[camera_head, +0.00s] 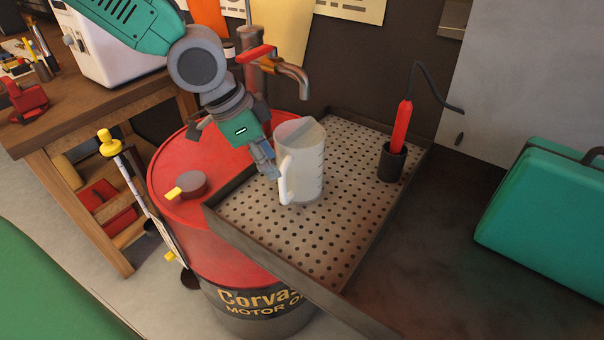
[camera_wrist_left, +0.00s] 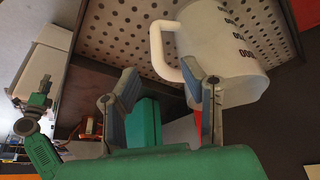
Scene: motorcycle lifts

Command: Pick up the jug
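A translucent white jug (camera_head: 306,172) with measuring marks stands upright on the perforated tray (camera_head: 345,225), its handle towards the left front. My left gripper (camera_head: 269,170) is just left of the jug, fingers pointing down beside the handle. In the left wrist view the jug (camera_wrist_left: 228,50) is at the upper right, and the gripper (camera_wrist_left: 160,78) shows its two fingers spread with nothing clamped between them. One finger overlaps the lower end of the handle and the jug's side; I cannot tell whether it touches.
A red tool in a dark cup (camera_head: 392,162) stands on the tray's right. A tap (camera_head: 290,75) overhangs the back. The red oil drum (camera_head: 215,225) stands under the tray's left. A green case (camera_head: 550,205) is at the right. The tray's front is clear.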

